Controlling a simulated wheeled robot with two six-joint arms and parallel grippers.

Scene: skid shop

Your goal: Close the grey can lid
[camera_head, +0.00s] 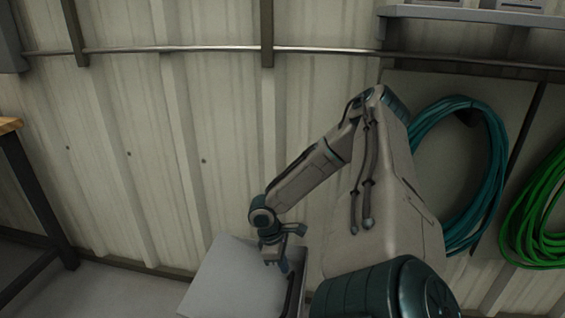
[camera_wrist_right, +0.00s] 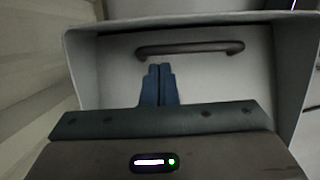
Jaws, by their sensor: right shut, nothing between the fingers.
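The grey can lid (camera_head: 228,280) shows at the bottom of the head view as a pale, boxy top, partly cut off by the frame and partly hidden by my right arm. In the right wrist view, a pale panel with a dark bar handle (camera_wrist_right: 190,48) is framed by the lid's grey rim (camera_wrist_right: 288,85). My right gripper (camera_head: 284,268) is at the right side of the lid, near the dark handle. Its blue fingertips (camera_wrist_right: 158,68) are together and empty, just below the handle in the wrist view. I cannot tell whether they touch the panel. My left gripper is out of view.
A corrugated metal wall (camera_head: 140,140) with a horizontal rail stands behind the can. A teal hose coil (camera_head: 494,170) and a green one (camera_head: 510,225) hang at the right. A wooden-topped table (camera_head: 10,125) stands at the left, with bare floor (camera_head: 110,290) between it and the can.

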